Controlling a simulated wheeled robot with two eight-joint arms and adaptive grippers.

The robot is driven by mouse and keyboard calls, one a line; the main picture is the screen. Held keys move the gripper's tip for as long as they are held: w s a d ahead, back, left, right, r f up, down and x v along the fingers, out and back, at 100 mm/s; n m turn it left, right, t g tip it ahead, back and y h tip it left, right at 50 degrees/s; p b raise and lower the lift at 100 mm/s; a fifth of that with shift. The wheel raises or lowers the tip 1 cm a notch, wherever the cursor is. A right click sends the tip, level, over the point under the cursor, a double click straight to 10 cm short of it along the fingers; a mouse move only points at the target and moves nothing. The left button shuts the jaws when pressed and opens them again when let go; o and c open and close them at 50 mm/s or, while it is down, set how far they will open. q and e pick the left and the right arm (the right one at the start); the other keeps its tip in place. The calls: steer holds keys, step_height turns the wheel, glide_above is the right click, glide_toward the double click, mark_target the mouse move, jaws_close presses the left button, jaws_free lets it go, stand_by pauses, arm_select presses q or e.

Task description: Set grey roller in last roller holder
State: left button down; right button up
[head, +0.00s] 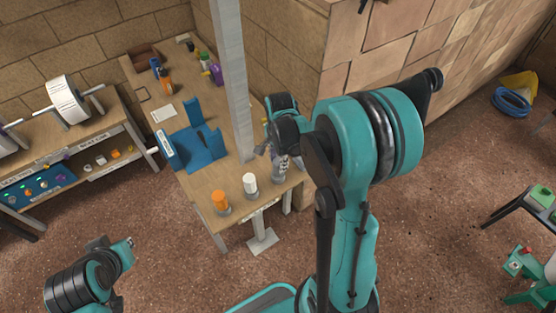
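An orange roller (220,201) and a white roller (250,184) stand upright in grey holders along the front edge of the wooden table (197,187). A small grey piece (281,164) shows at the right end of this row, right below my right gripper (276,152). It looks like the grey roller, but I cannot tell it from its holder or from the fingers. My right gripper points down there, partly hidden by its own wrist; its finger opening is unclear. My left arm is at the bottom left, with its end (125,250) low, away from the table; its fingers are too small to read.
A grey post (233,85) rises from the table just left of my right gripper. A blue stand (197,146) and several small bottles are farther back. A shelf with a paper roll (66,102) stands left. The brick wall is close behind my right arm.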

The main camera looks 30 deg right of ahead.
steer(key=shift+o, duration=1.2)
steer(key=shift+r, duration=0.2)
step_height(320, 180, up, 11)
steer(key=p, duration=0.2)
steer(key=s+a+r+n+t, duration=0.4)
steer(key=s+a+n, duration=0.6)
steer(key=n, duration=0.7)
steer(key=s+t, duration=0.1)
steer(key=t, duration=0.1)
steer(key=shift+a+t, duration=0.35)
steer(key=shift+t, duration=0.05)
